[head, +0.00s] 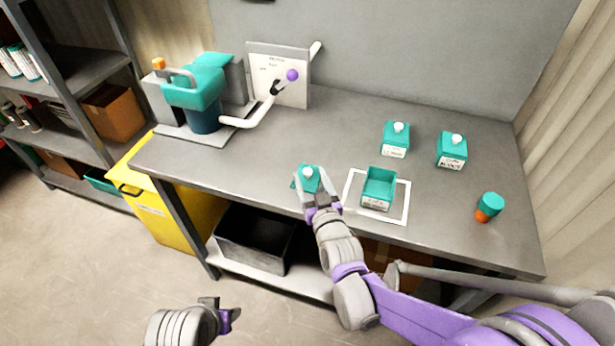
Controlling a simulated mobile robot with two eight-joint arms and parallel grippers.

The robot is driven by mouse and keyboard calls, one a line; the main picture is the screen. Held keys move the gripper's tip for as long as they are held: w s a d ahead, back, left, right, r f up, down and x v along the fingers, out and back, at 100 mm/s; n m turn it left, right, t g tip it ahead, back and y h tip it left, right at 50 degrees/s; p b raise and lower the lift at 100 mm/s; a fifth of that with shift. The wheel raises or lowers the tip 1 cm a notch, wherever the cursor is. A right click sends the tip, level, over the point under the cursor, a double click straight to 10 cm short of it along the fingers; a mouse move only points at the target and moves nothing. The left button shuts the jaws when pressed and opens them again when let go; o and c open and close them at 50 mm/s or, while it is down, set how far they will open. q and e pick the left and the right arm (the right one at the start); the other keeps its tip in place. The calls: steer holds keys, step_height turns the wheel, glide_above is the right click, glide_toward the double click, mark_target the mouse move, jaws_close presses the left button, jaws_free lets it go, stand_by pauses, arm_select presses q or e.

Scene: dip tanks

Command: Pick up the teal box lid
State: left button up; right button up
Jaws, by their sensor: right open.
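The teal box lid (308,174) with a pale round knob lies on the grey workbench, left of an open teal box (378,190) inside a white square outline. My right gripper (314,186) is at the lid, with its fingers open and reaching up along the lid's near sides. Its fingers cover part of the lid's edge, and I cannot tell whether they touch it. My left gripper (228,318) is low in front of the bench, over the floor and away from the lid. Whether its jaws are open does not show.
Two lidded teal boxes (395,146) (451,158) stand behind and right of the open box. A teal and orange cylinder (488,206) is near the right end. A teal machine (196,85) with a purple-knobbed lever stands at the left. The bench between is clear.

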steer(key=shift+w+a, duration=0.1)
steer(key=shift+w, duration=0.2)
steer(key=shift+s, duration=0.1)
jaws_close()
